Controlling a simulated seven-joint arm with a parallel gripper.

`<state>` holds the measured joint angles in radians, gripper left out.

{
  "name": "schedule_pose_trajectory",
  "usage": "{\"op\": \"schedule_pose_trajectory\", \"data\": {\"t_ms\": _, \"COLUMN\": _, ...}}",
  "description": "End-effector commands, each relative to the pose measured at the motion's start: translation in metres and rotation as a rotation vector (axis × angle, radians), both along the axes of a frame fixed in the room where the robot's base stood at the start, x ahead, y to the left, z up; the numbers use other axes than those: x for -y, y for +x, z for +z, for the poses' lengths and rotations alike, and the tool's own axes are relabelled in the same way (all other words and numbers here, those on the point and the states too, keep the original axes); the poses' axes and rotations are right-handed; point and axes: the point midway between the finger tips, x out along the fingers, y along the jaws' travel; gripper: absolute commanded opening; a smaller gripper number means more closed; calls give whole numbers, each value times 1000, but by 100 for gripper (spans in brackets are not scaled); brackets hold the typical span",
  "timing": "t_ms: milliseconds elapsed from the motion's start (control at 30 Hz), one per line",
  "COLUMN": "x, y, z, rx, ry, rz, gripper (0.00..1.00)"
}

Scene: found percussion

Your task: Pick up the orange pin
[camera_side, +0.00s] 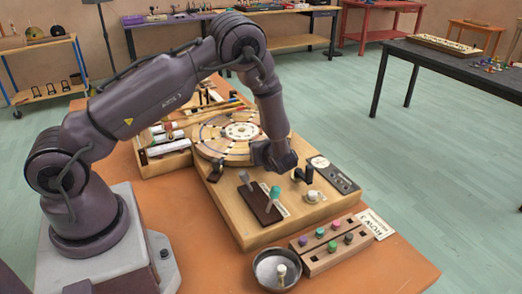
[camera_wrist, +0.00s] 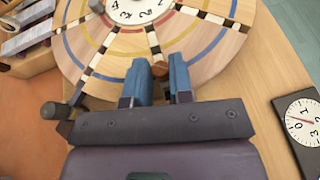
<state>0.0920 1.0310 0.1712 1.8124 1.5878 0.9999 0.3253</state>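My gripper (camera_side: 275,158) is low at the near right edge of the round wooden disc (camera_side: 212,150) in the side view. In the wrist view its two blue fingers (camera_wrist: 160,78) point at the disc (camera_wrist: 208,58) with a narrow gap between them. A small orange-brown piece, probably the orange pin (camera_wrist: 160,67), shows in that gap near the fingertips. It fills about the width of the gap, and I cannot tell whether the fingers touch it. Its lower part is hidden. The side view does not show it; the gripper covers that spot.
Several coloured pegs stand in a wooden block (camera_side: 325,262), near a metal bowl (camera_side: 276,269). A tray of tubes and sticks (camera_side: 165,147) lies left of the disc.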

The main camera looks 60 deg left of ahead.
Motion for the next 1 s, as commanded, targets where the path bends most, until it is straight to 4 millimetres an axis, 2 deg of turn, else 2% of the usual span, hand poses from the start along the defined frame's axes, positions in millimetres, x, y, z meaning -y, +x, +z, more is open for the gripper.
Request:
{"op": "schedule_pose_trajectory", "data": {"t_ms": 33, "x": 0, "y": 0, "z": 0, "rx": 0, "ry": 0, "rz": 0, "gripper": 9}}
{"op": "schedule_pose_trajectory", "data": {"t_ms": 67, "x": 0, "y": 0, "z": 0, "rx": 0, "ry": 0, "rz": 0, "gripper": 3}}
{"op": "schedule_pose_trajectory", "data": {"t_ms": 100, "x": 0, "y": 0, "z": 0, "rx": 0, "ry": 0, "rz": 0, "gripper": 0}}
{"op": "schedule_pose_trajectory", "data": {"t_ms": 567, "x": 0, "y": 0, "z": 5, "rx": 3, "ry": 0, "rz": 1, "gripper": 0}}
{"op": "schedule_pose_trajectory", "data": {"t_ms": 667, "x": 0, "y": 1, "z": 14, "rx": 4, "ry": 0, "rz": 1, "gripper": 0}}
{"op": "schedule_pose_trajectory", "data": {"t_ms": 800, "x": 1, "y": -1, "z": 36, "rx": 5, "ry": 0, "rz": 1, "gripper": 0}}
{"op": "schedule_pose_trajectory", "data": {"t_ms": 1000, "x": 15, "y": -34, "z": 76, "rx": 5, "ry": -2, "rz": -1, "gripper": 0}}
